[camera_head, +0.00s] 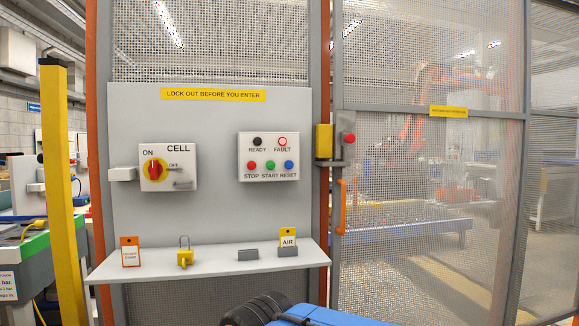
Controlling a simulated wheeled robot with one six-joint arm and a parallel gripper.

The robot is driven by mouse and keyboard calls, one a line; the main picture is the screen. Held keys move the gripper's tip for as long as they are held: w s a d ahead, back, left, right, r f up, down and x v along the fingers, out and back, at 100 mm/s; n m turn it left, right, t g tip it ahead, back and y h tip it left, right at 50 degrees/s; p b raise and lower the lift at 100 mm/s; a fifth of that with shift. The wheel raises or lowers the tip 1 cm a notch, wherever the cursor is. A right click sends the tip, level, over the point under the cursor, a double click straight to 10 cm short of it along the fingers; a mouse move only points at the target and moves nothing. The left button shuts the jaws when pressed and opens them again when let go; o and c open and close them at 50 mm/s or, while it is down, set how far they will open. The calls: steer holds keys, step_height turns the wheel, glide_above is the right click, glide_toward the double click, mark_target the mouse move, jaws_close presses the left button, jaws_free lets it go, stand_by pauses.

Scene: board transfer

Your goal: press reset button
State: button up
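The blue reset button (289,165) is the rightmost of three buttons on a white control box (268,187), above the word RESET. The red stop button (252,165) and the green start button (270,165) sit to its left. Above them, the ready lamp (257,141) looks dark and the fault lamp (282,141) shows a red ring with a pale centre. Nothing covers the reset button. My gripper is not in view. A blue and black shape at the bottom edge may be part of my own body; I cannot tell.
A cell switch box (168,167) with a red and yellow knob is left of the buttons. Below, a shelf (212,263) juts out, holding a yellow padlock (185,256) and tags. A mesh door (430,230) with an orange handle (341,207) is at the right.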

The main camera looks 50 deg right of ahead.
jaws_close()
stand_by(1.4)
